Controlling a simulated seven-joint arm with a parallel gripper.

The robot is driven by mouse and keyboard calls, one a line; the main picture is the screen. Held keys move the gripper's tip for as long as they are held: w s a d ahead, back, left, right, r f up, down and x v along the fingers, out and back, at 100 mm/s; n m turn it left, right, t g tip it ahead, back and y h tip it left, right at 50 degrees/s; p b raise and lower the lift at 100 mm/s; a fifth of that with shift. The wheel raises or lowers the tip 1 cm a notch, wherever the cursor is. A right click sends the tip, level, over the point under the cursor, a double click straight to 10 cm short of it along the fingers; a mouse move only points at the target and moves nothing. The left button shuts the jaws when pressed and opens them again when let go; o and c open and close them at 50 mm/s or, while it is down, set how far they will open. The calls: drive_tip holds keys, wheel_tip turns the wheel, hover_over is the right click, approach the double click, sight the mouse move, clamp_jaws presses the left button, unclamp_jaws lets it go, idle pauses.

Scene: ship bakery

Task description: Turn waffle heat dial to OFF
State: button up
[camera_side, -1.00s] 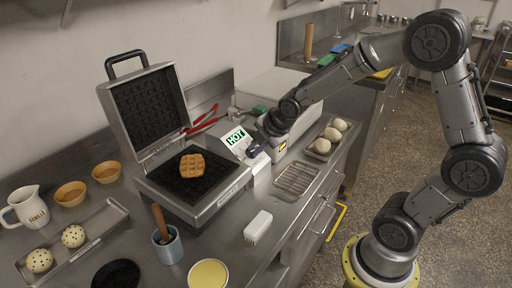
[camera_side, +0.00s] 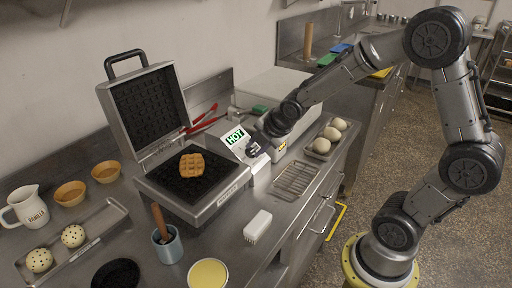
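The waffle iron (camera_side: 207,199) stands open on the steel counter, lid up, with a golden waffle (camera_side: 191,165) on its lower plate. My gripper (camera_side: 254,149) is at the front of this box, close below and right of the sign. The heat dial is not clearly visible; my gripper covers that area. The fingers are small and dark here, so I cannot tell whether they are open or shut, or whether they touch a dial.
Red tongs (camera_side: 204,124) lie behind the box. A wire rack (camera_side: 297,178) and a tray of dough balls (camera_side: 330,134) sit to the right. A white brush (camera_side: 257,226), a blue-grey cup (camera_side: 168,245) and a yellow-filled bowl (camera_side: 208,275) stand in front.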

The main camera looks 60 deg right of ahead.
drive_tip(key=shift+o, duration=0.7)
drive_tip(key=v, duration=1.4)
drive_tip(key=s+a+r+m, duration=0.3)
drive_tip(key=s+a, duration=0.1)
drive_tip(key=s, duration=0.2)
drive_tip(key=s+a+f+m+g+y, duration=0.1)
drive_tip(key=s+f+m, duration=0.3)
drive_tip(key=s+m, duration=0.5)
drive_tip(key=shift+a+m+y, duration=0.4)
drive_tip(key=shift+a+m, duration=0.3)
drive_tip(key=shift+m, duration=2.1)
